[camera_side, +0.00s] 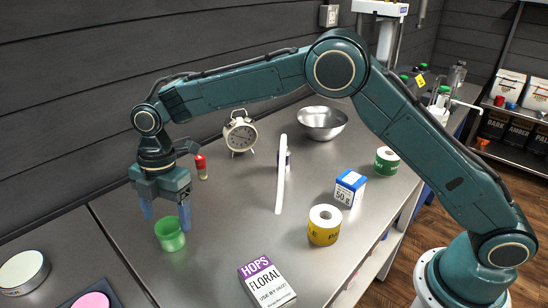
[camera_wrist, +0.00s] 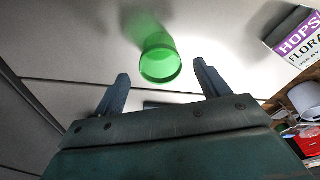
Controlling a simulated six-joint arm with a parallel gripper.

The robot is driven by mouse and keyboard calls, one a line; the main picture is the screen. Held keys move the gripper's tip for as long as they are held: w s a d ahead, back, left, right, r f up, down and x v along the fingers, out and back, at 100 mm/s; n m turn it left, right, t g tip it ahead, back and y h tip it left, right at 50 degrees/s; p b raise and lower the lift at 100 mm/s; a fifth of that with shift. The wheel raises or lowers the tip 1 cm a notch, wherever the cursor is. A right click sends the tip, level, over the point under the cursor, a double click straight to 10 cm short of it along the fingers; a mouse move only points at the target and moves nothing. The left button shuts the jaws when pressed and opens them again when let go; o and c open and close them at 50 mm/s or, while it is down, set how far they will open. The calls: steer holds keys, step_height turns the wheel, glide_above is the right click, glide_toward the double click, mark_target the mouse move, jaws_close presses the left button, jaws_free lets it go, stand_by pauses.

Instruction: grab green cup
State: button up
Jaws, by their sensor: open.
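The green cup (camera_side: 170,236) is translucent and stands upright on the steel table at the left in the side view. In the wrist view the green cup (camera_wrist: 160,60) is ahead of my fingers, near the middle between them. My gripper (camera_side: 167,212) is open, pointing down, with blue fingers above and around the cup's upper part in the side view. In the wrist view my gripper (camera_wrist: 161,80) shows its two fingers spread wide with nothing held. I cannot tell whether the right finger touches the cup.
A hops box (camera_side: 266,283) lies to the right of the cup. A red-capped bottle (camera_side: 202,167), an alarm clock (camera_side: 240,133), a white stick (camera_side: 281,175), a yellow tape roll (camera_side: 324,226) and a steel bowl (camera_side: 322,122) stand farther off. Bare table surrounds the cup.

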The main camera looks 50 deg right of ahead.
mark_target(169, 233)
steer(key=shift+f, duration=0.1)
steer(key=shift+s+a+f, duration=0.1)
steer(key=shift+a+f, duration=0.05)
steer(key=shift+f, duration=1.1)
steer(key=shift+s+a+f, duration=0.1)
steer(key=shift+a+f, duration=0.05)
steer(key=shift+f, duration=1.1)
steer(key=c, duration=1)
steer(key=shift+c, duration=0.2)
step_height(169, 233, up, 10)
